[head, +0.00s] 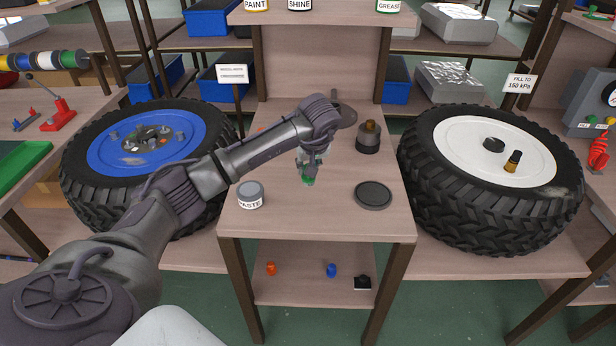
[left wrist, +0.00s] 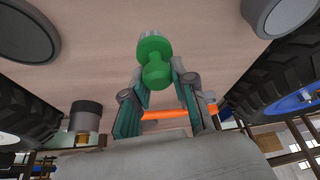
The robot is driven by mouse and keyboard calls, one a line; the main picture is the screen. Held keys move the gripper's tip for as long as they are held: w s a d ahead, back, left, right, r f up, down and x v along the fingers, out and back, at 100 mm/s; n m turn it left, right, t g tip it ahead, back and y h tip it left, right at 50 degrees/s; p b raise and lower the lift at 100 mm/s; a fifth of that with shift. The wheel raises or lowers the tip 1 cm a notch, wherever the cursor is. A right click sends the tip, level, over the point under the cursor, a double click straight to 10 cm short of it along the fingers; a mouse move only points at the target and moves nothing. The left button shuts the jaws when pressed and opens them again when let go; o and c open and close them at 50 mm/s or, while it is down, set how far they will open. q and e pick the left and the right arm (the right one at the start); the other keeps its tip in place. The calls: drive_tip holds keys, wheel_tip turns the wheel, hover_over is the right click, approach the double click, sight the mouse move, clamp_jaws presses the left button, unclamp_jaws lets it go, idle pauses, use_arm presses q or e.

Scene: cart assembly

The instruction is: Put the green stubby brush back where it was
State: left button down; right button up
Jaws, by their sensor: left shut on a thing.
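My left gripper (head: 313,158) is over the middle of the workbench, pointing down. It is shut on the green stubby brush (head: 308,180), whose green end shows below the fingers. In the left wrist view the brush (left wrist: 155,60) sticks out between the fingertips of the left gripper (left wrist: 158,82). Whether its lower end touches the bench top cannot be told. An orange bar-like thing (left wrist: 180,113) shows behind the fingers; only a small orange bit (head: 261,130) shows in the head view, beyond my arm. My right gripper is not in view.
A paste tin (head: 250,195) stands left of the brush and a flat black disc (head: 373,195) lies to its right. A dark pot (head: 368,137) stands behind right. Wheels with a blue rim (head: 103,158) and a white rim (head: 462,160) flank the bench (head: 310,222).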

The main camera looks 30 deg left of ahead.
sight(308, 179)
use_arm(q)
wheel_tip(308, 179, down, 4)
drive_tip(key=shift+r, duration=0.1)
drive_tip(key=shift+f, duration=0.25)
drive_tip(key=c, duration=0.9)
unclamp_jaws()
drive_tip(key=shift+c, duration=0.2)
drive_tip(key=shift+r+p, duration=0.3)
drive_tip(key=v, duration=1.1)
drive_tip(key=shift+s+d+r, duration=0.15)
drive_tip(key=shift+r, duration=0.2)
